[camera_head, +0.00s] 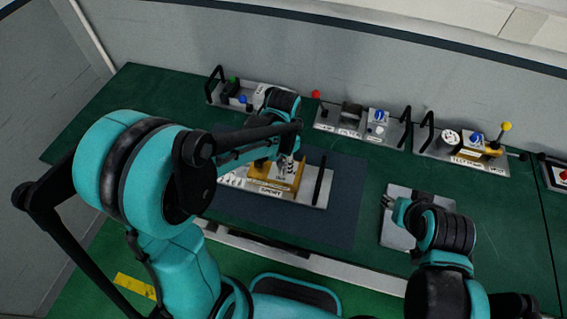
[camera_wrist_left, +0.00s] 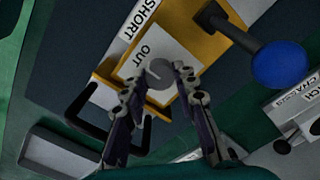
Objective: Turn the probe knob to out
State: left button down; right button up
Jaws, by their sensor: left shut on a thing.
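In the left wrist view, a grey round probe knob (camera_wrist_left: 160,72) sits on a white plate (camera_wrist_left: 150,50) marked OUT, on a yellow-gold unit (camera_wrist_left: 225,35). In the head view, my left gripper (camera_head: 286,163) is down at the gold unit (camera_head: 270,184), partly behind my arm. My right gripper (camera_head: 389,201) is over a grey plate (camera_head: 398,233), apart from the unit.
The unit's tray (camera_head: 318,203) stands on a dark mat (camera_head: 346,190) on the green bench (camera_head: 470,215). A blue ball on a black stem (camera_wrist_left: 278,65) is near the left gripper. Trays with a blue knob (camera_head: 378,116) and yellow ball (camera_head: 506,126) line the back.

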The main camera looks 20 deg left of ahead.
dwell(0.4)
pick_arm(q)
jog(key=c, duration=1.2)
grip_release()
jog(key=shift+r, duration=0.1)
notch_tip(320, 180, up, 12)
jog(key=shift+f, duration=0.1)
jog(key=n+t+b, duration=0.6)
jog(key=n+t, duration=0.1)
jog(key=n, duration=0.1)
send_near(282, 168)
jog(key=s+a, duration=0.1)
jog(key=s+a+f, duration=0.1)
jog(key=a, duration=0.1)
jog(key=s+a+f, duration=0.1)
jog(key=shift+s+a+f, duration=0.1)
jog(key=shift+s+a, duration=0.05)
jog(key=shift+s, duration=0.2)
